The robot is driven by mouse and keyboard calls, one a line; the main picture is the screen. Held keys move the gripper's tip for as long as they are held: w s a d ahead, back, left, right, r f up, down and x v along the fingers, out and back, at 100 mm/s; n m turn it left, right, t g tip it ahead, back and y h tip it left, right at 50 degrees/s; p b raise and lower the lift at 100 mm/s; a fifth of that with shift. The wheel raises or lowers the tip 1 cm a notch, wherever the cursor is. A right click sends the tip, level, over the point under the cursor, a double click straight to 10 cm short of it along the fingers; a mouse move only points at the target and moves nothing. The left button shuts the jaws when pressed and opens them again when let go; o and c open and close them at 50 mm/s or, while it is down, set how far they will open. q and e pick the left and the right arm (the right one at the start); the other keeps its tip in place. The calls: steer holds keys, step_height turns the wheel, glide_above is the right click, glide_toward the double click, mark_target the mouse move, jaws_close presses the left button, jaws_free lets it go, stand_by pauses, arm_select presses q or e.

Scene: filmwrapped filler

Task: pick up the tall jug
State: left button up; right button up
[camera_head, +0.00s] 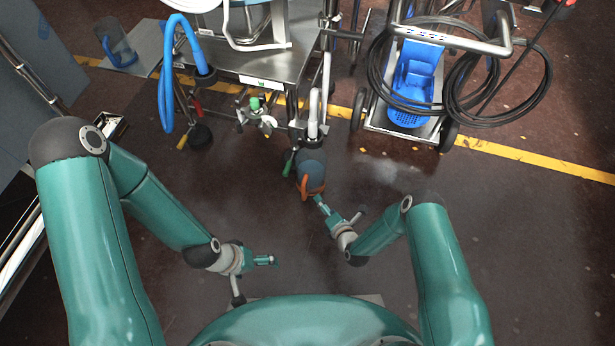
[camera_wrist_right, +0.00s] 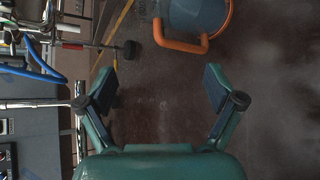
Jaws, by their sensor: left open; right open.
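A grey-blue jug with an orange handle (camera_head: 312,163) is in the middle of the head view, below the metal cart; what it rests on is hard to tell. The jug also shows in the right wrist view (camera_wrist_right: 197,14), cut off by the top edge, with its orange handle towards the gripper. My right gripper (camera_head: 320,202) is just below and right of the jug in the head view. My left gripper (camera_head: 272,260) is open and empty, lower left of the jug.
A metal cart (camera_head: 262,66) with hoses stands behind the jug. A wheeled frame with a blue basket (camera_head: 412,85) and coiled black hose is at upper right. A blue container (camera_head: 117,48) sits at upper left. The dark floor at right is clear.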

steer(key=b, duration=0.5)
glide_toward(308, 177)
steer(key=f+x, duration=0.1)
steer(key=x, duration=0.3)
steer(key=b+x, duration=0.3)
steer(key=x, duration=0.1)
steer(key=shift+w+a+f+b, duration=0.1)
steer(key=shift+w+b, duration=0.2)
steer(key=shift+w, duration=0.1)
steer(key=shift+s, duration=0.1)
jaws_close()
